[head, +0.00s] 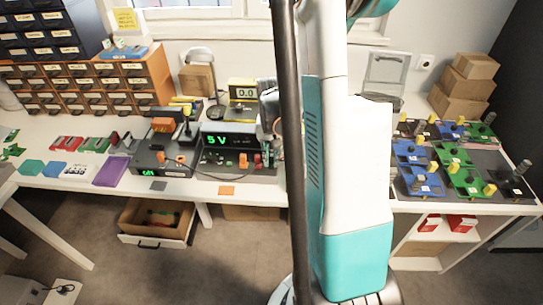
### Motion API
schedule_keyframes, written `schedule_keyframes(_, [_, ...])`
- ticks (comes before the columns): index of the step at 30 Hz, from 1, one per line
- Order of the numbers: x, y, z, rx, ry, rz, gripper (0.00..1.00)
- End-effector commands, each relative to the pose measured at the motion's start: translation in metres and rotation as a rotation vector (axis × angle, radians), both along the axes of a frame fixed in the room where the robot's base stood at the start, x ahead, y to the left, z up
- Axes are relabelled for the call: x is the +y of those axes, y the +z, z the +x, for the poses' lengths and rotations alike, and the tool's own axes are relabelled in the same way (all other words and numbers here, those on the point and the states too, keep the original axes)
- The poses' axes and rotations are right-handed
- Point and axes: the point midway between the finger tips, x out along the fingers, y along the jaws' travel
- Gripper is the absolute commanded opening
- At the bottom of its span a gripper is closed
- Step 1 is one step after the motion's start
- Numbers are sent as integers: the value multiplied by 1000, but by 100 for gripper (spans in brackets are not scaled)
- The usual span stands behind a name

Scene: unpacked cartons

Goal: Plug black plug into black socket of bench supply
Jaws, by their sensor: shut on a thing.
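The bench supply (238,145) is a dark box with a lit green "5V" display, standing on the white bench left of my arm. Small red terminals (257,160) show on its front right. Its black socket is too small and dark to make out. My gripper (271,128) is at the supply's right end, partly hidden by a dark vertical part of my body. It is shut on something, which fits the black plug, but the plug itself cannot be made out. I cannot tell whether the plug touches the supply.
A second dark instrument (163,160) with orange parts stands left of the supply. A thin dark cable (222,179) runs along the front. Drawer cabinets (135,80) stand at back left. Boards on a dark mat (483,158) lie right.

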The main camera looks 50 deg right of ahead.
Motion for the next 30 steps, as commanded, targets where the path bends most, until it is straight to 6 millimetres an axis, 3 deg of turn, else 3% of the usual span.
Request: schedule_keyframes(30, [0,-6,0,0,0,0,2])
